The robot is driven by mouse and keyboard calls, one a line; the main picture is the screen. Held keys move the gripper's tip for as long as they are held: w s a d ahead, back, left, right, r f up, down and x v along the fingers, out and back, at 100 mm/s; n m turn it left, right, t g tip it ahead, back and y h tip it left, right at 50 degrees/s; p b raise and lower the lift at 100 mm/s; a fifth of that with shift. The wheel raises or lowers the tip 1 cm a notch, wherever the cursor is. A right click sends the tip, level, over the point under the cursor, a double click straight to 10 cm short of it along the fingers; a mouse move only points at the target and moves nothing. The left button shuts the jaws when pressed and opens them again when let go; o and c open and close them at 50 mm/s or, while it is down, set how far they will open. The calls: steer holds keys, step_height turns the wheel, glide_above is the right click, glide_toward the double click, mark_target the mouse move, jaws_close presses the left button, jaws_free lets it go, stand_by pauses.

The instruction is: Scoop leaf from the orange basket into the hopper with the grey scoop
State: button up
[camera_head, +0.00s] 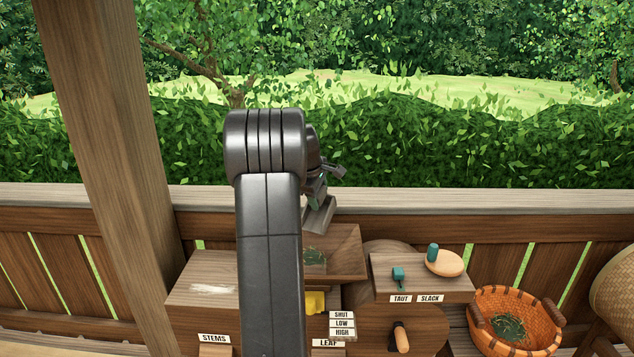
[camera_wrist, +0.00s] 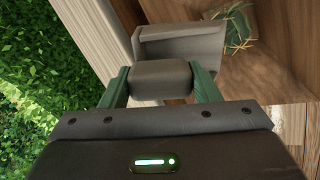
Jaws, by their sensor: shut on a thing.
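My gripper (camera_head: 326,178) is beyond my dark arm in the head view, above the wooden hopper (camera_head: 346,240). In the wrist view its green fingers (camera_wrist: 160,82) are shut on the handle of the grey scoop (camera_wrist: 180,45). The scoop also shows in the head view (camera_head: 318,216), tilted over the hopper's back. No leaf shows on the visible part of the scoop. Green leaf (camera_head: 314,257) lies in the hopper opening, and leaf also shows beside the scoop in the wrist view (camera_wrist: 236,28). The orange basket (camera_head: 551,312) at the right holds more leaf (camera_head: 508,328).
A wooden railing (camera_head: 450,200) and a hedge run behind the hopper. A shelf (camera_head: 430,285) marked TAUT and SLACK holds a green peg (camera_head: 398,276) and a round disc (camera_head: 446,263). A yellow piece (camera_head: 315,302) and SHUT, LOW, HIGH labels (camera_head: 342,324) sit below the hopper. My arm hides part.

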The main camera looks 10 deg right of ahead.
steer(key=shift+w+d+r+g+y+p, duration=0.2)
steer(key=shift+w+d+g+y+p, duration=0.15)
steer(key=shift+p, duration=0.8)
steer(key=shift+w+d+f+g+b, duration=0.1)
steer(key=shift+w+f+g+b, duration=0.15)
steer(key=shift+f, duration=0.25)
steer(key=shift+w+d+f+g+y, duration=0.4)
steer(key=shift+w+f+g+y, duration=0.2)
steer(key=shift+g, duration=0.2)
steer(key=shift+w+d+f+g+y, duration=0.35)
steer(key=shift+w+f+g+y, duration=0.25)
steer(key=shift+g, duration=0.2)
steer(key=shift+s+r, duration=0.15)
steer(key=shift+r, duration=2.45)
